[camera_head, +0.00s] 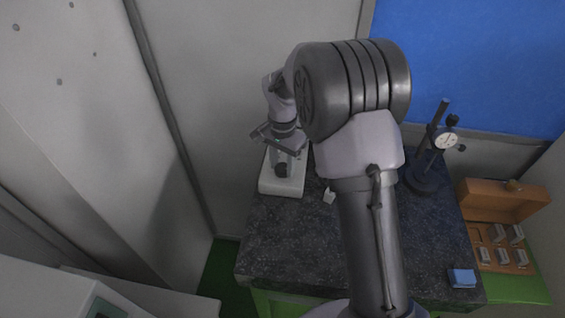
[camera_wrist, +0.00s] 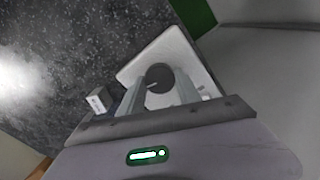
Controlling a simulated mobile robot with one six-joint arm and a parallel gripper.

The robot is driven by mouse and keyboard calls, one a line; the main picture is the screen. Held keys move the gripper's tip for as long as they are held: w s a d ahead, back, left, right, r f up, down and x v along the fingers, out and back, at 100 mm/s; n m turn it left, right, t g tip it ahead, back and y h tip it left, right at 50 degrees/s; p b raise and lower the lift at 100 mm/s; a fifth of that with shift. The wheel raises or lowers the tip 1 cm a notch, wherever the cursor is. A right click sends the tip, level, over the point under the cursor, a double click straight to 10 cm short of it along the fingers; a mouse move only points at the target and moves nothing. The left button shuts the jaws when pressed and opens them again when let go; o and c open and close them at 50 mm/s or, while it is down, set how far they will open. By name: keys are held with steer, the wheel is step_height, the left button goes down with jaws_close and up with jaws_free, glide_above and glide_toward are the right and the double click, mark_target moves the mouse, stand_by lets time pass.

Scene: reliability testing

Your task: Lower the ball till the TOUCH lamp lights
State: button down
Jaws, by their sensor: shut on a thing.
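A dark round thing (camera_wrist: 159,77), which looks like the ball, sits between the two fingers of my gripper (camera_wrist: 160,86) in the wrist view. My gripper is shut on it. Behind it is a white square plate (camera_wrist: 203,80), which shows in the head view as a white base (camera_head: 282,187) at the back left of the dark table. The dark round thing (camera_head: 281,170) shows just above this base; I cannot tell whether it touches it. A small pale box with a dark face (camera_wrist: 98,100) lies beside the plate. I cannot make out a TOUCH lamp or whether it is lit.
The dark speckled table (camera_head: 290,240) has free room at the front left. A dial gauge stand (camera_head: 440,145) stands at the back right. An open wooden case (camera_head: 500,220) with metal blocks is at the right, and a blue block (camera_head: 462,278) at the front right corner. My arm hides the middle.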

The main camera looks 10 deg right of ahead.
mark_target(282, 167)
steer(key=n+p, duration=0.1)
steer(key=n, duration=0.6)
steer(key=shift+p, duration=0.3)
steer(key=n+p, duration=0.1)
steer(key=n, duration=0.3)
steer(key=shift+n, duration=0.3)
steer(key=shift+n+p, duration=0.4)
steer(key=shift+n, duration=1.1)
steer(key=c, duration=0.8)
jaws_free()
steer(key=shift+c, duration=0.2)
step_height(282, 167, up, 18)
steer(key=p, duration=0.1)
steer(key=shift+f+p, duration=0.25)
steer(key=shift+p, duration=0.1)
